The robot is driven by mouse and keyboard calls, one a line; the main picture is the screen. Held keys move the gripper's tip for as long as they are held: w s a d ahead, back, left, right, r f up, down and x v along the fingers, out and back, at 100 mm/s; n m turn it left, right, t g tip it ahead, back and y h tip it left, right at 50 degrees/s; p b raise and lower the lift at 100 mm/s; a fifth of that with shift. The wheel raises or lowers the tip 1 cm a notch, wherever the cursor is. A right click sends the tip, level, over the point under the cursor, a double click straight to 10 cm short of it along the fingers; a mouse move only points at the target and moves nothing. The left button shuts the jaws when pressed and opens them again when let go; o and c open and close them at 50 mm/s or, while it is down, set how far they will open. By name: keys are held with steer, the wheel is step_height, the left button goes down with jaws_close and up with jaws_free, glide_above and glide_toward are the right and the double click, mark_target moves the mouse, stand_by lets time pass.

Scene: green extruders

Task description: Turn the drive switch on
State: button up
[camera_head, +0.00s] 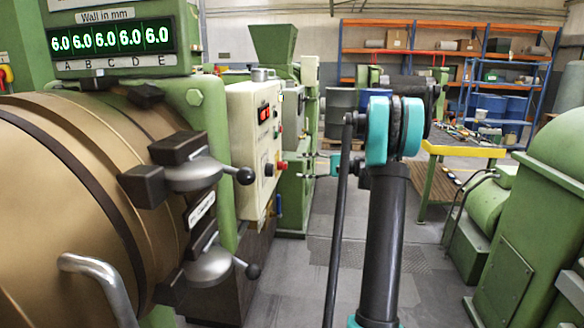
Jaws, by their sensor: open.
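The cream control panel (243,150) stands on the green extruder left of the picture's middle. The labels are too small to read, so I cannot tell which control is the drive switch. My gripper (312,176) is small and partly hidden behind my arm. It points left toward the panel, open and empty, with a visible gap between it and the panel.
Black clamp handles (178,148) with ball-ended levers stick out at the left, before the panel. A green machine (545,230) stands at the right. A yellow-edged workbench (462,151) and orange-blue shelves (440,55) stand behind. Grey floor (285,285) is free between the machines.

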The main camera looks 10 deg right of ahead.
steer(key=shift+v, duration=2.65)
steer(key=s+a+f+n+g+h, duration=0.1)
steer(key=s+a+f+h, duration=0.2)
steer(key=s+a+f, duration=0.3)
steer(key=s+a+f+n+g+h, duration=0.1)
steer(key=s+a+f+h, duration=0.4)
steer(key=s, duration=0.4)
steer(key=s+d+f+n+h, duration=0.1)
steer(key=s+f+n+h, duration=0.2)
steer(key=s+f, duration=0.3)
steer(key=s+d+f+n+h, duration=0.2)
steer(key=s+f+h, duration=0.3)
steer(key=s, duration=1.1)
step_height(320, 180, down, 2)
steer(key=shift+s+d+f+n+t, duration=0.2)
steer(key=shift+s+d+n+t, duration=0.15)
steer(key=shift+n, duration=0.55)
steer(key=shift+a, duration=0.15)
steer(key=shift+c, duration=0.2)
